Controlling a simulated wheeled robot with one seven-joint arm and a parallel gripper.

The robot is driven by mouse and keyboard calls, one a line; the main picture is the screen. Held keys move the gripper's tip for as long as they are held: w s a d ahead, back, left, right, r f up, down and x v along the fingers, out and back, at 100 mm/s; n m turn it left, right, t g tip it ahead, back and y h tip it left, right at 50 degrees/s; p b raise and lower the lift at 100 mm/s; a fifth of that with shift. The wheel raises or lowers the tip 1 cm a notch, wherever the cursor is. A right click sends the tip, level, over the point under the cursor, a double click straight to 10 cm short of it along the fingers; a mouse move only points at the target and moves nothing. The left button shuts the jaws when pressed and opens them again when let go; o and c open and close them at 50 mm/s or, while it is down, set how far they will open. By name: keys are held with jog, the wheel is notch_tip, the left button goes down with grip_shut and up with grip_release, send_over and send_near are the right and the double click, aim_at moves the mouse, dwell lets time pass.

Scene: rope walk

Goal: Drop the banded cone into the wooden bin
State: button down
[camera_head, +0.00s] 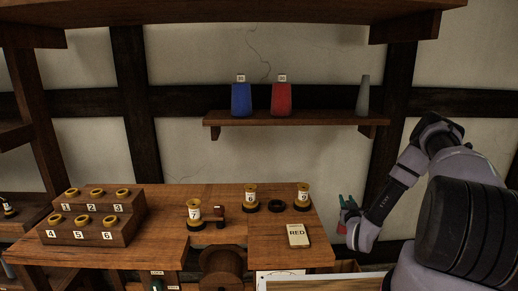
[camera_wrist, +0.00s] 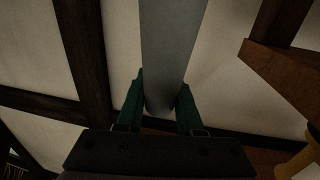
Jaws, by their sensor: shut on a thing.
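My gripper (camera_head: 346,203) is at the right of the workbench in the head view, beyond its right edge and below the shelf. In the wrist view its green fingers (camera_wrist: 160,108) are shut on a smooth grey, long thing (camera_wrist: 172,45), cone-like in what shows. No band shows on its visible part, and its far end runs out of the frame. A separate plain grey cone (camera_head: 363,96) stands upright on the wall shelf. A wooden edge (camera_head: 345,266) shows low beneath my gripper; I cannot tell whether it is the wooden bin.
The wall shelf (camera_head: 295,118) also carries a blue (camera_head: 241,99) and a red container (camera_head: 281,99). A pale-edged surface (camera_head: 320,282) lies at the bottom.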

jog(key=s+d+f, duration=0.2)
jog(key=f, duration=1.1)
jog(key=s+d+f+m+h, duration=0.1)
jog(key=s+d+f, duration=0.1)
jog(key=f, duration=1.2)
jog(key=shift+s+d+f+h, duration=0.15)
jog(key=shift+s+d+h, duration=0.2)
jog(key=shift+d, duration=0.15)
